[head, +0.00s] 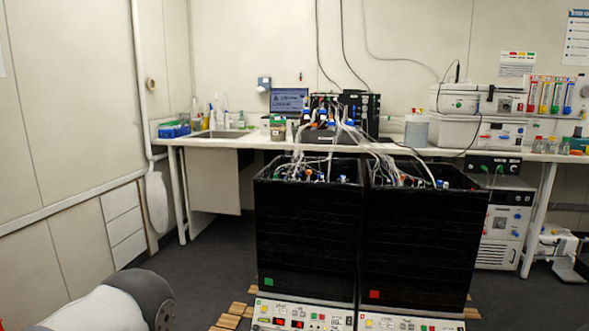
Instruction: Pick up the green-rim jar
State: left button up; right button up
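A small jar (278,131) with what looks like a green rim stands on the white bench (225,142) at the back, left of the dark tube-covered equipment. It is small and far off, so I cannot be sure that it is the green-rim jar. Several small bottles (551,146) with coloured caps stand at the bench's right end, too small to tell apart. Part of my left arm shows at the lower left, well short of the bench. Neither of my grippers is in view.
Two large black shaker bioreactors (308,238) (418,243) with trailing tubes stand in front of the bench on wooden pallets (232,314). A sink (222,133) and blue rack (174,130) are at back left. Grey floor (212,262) is clear left of the bioreactors.

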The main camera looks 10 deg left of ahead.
aim_at(278, 127)
jog(key=i+j+u, duration=0.9)
jog(key=i, duration=0.2)
jog(key=i+j+u, duration=0.15)
jog(key=i, duration=1.05)
jog(key=i+j+u, duration=0.15)
jog(key=i, duration=1.05)
jog(key=i+z, duration=0.25)
jog(key=z, duration=0.15)
jog(key=i+j+z, duration=0.1)
jog(key=i+z, duration=0.15)
jog(key=z, duration=0.15)
jog(key=i+j+z, duration=0.15)
jog(key=z, duration=0.3)
jog(key=i+j+z, duration=0.25)
jog(key=z, duration=0.15)
jog(key=i+j+z, duration=0.25)
jog(key=z, duration=0.15)
jog(key=j, duration=0.1)
